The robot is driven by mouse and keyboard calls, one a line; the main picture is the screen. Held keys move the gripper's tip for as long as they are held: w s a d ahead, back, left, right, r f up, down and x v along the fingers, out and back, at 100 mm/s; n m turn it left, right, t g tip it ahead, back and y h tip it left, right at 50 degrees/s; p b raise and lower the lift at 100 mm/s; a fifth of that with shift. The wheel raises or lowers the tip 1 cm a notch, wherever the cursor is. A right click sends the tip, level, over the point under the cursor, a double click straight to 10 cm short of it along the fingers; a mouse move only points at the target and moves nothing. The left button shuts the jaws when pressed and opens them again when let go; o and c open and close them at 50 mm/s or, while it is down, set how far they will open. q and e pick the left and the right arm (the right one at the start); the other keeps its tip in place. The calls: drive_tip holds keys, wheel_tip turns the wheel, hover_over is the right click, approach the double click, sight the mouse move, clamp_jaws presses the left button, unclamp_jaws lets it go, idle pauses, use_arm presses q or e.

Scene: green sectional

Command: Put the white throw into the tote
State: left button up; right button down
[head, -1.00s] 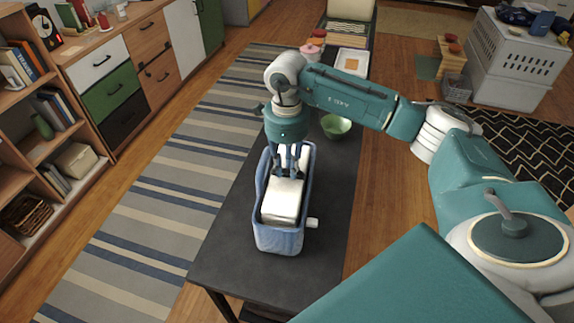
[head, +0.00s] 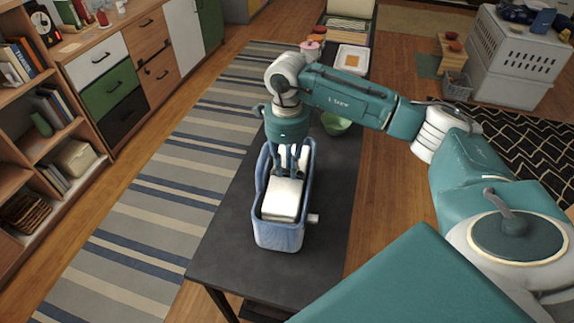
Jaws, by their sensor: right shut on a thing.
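The white throw (head: 283,201) is a folded white bundle inside the blue tote (head: 279,236), below or about level with its rim. The tote stands on the dark table in the head view. My right gripper (head: 289,173) points straight down into the tote and is shut on the throw near its middle. The fingertips are partly hidden by the throw and the tote wall. The throw's underside is hidden, so I cannot tell whether it touches the tote's floor. My left gripper is not in view.
The dark table (head: 228,258) has bare room in front of the tote. A green bowl (head: 336,124) stands behind it to the right. A pink pot (head: 311,50) and a white tray (head: 352,59) are at the far end. A small white object (head: 314,218) sits against the tote's right side.

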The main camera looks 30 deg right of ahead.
sight(287, 171)
drive_tip(key=shift+f+b, duration=1.05)
drive_tip(key=shift+f, duration=0.4)
drive_tip(key=c, duration=1.5)
unclamp_jaws()
drive_tip(key=shift+o, duration=0.2)
wheel_tip(287, 171, up, 12)
